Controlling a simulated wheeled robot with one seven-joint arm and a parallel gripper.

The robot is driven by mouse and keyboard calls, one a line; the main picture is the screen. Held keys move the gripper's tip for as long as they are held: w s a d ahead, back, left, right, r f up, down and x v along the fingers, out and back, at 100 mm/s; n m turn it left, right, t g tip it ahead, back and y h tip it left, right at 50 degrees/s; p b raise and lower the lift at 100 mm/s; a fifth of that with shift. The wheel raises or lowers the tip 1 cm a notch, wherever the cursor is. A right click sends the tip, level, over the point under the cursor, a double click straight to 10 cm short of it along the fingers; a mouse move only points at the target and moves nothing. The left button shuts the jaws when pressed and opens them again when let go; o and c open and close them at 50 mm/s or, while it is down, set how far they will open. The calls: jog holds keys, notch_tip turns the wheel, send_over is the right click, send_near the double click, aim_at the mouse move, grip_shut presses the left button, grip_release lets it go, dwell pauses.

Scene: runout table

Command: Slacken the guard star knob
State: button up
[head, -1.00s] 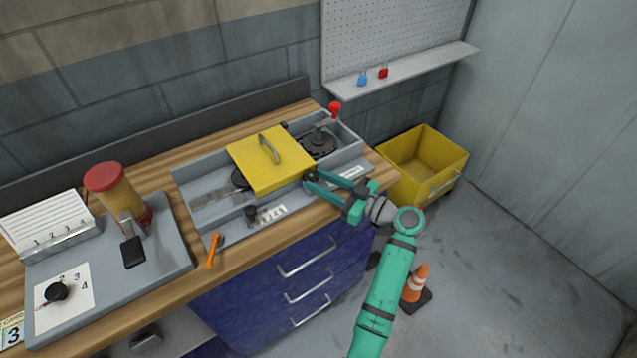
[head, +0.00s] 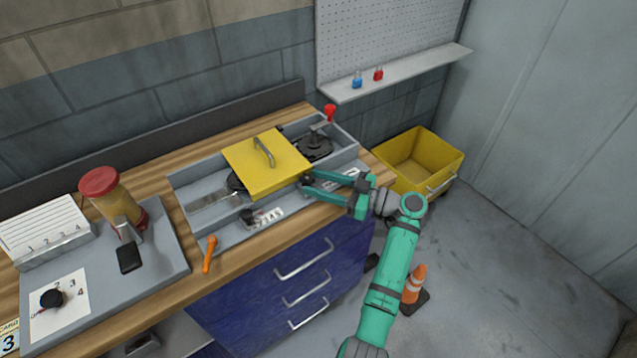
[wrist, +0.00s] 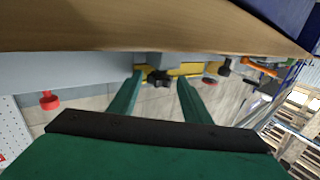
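The yellow guard (head: 262,172) with its metal handle lies over the grey machine bed on the bench. The star knob (wrist: 158,77) is black and lobed, on the guard's near side; in the head view it is a small dark shape (head: 305,178) at the guard's right corner. My gripper (head: 309,182) reaches in from the right. In the wrist view my gripper (wrist: 160,88) is open, with one finger on each side of the knob and visible gaps to it. Whether the fingertips reach fully past the knob is unclear.
A red-knobbed lever (head: 330,112) stands behind the guard. A black knob (head: 247,217) and an orange-handled tool (head: 209,254) are at the bed's front left. A yellow bin (head: 420,160) and an orange cone (head: 415,285) stand on the floor to the right.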

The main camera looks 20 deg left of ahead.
jog(key=shift+o, duration=0.3)
jog(key=shift+a, duration=0.15)
jog(key=d, duration=1.1)
jog(key=shift+s, duration=0.25)
